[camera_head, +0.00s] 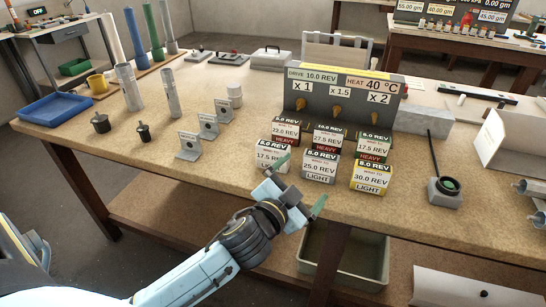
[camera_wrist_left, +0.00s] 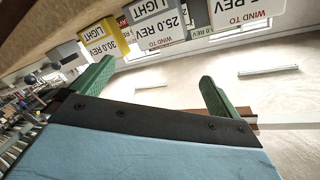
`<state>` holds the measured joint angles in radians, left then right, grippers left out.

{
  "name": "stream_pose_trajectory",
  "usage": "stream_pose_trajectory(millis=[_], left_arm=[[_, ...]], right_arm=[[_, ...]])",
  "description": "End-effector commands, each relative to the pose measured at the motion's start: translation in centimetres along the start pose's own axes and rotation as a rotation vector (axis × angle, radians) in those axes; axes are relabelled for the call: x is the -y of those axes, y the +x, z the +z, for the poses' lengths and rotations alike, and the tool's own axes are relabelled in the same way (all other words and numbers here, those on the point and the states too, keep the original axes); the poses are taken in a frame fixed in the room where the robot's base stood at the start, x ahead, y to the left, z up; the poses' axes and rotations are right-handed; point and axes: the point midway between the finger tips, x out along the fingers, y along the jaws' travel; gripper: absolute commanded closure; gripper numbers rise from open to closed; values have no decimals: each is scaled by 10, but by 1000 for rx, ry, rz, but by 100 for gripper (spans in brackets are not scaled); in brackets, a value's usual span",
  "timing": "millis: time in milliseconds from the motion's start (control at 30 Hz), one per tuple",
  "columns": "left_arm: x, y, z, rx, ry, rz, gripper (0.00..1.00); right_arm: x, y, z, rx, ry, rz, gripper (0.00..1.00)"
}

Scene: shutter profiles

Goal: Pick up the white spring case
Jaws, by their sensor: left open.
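The white spring case (camera_head: 268,155), labelled 17.5 REV, stands at the front left of a group of labelled cases on the bench. My left gripper's finger covers part of its lower label. In the left wrist view a white case (camera_wrist_left: 245,12) is cut off at the top edge. My left gripper (camera_head: 300,185) is open and empty, with green fingers, at the bench's front edge close to the white case. In the wrist view, the left gripper (camera_wrist_left: 155,78) has nothing between its fingers. My right gripper is not in view.
A grey 25.0 REV case (camera_head: 319,168) and a yellow 30.0 REV case (camera_head: 370,177) stand to the right. Several HEAVY cases stand behind, before a grey drive box (camera_head: 340,100). Small brackets (camera_head: 188,146) stand left. A black-topped gauge (camera_head: 447,187) stands right.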

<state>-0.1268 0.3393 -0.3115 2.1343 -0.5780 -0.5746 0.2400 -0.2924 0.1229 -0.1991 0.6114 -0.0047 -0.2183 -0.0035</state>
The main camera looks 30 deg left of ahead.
Motion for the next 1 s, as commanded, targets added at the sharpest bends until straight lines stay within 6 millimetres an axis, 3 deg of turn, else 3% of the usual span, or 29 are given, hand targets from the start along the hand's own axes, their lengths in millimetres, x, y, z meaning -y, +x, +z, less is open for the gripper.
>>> stream_pose_trajectory(millis=[33, 167, 300, 433, 567, 667, 767, 900, 1000], left_arm=[[6, 8, -26, -108, 50, -10, 0], [10, 16, -94, -405, 203, -4, 0], [-5, 7, -162, -761, 453, 77, 0], [-35, -8, -189, -1031, 763, 243, 0], [-57, -12, -171, -1162, 1116, 481, 0], [-54, -4, -135, -1140, 1399, 696, 0], [-25, 12, -91, -999, 1662, 919, 0], [44, 31, -41, -664, 1923, 1173, 0], [94, 36, -20, -421, 2017, 1290, 0]], right_arm=[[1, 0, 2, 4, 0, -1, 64], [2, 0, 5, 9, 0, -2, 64], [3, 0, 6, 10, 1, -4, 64], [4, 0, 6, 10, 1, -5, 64], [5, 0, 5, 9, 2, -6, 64], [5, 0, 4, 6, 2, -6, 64], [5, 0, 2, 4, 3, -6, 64], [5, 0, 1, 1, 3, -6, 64], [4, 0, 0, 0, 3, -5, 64]])
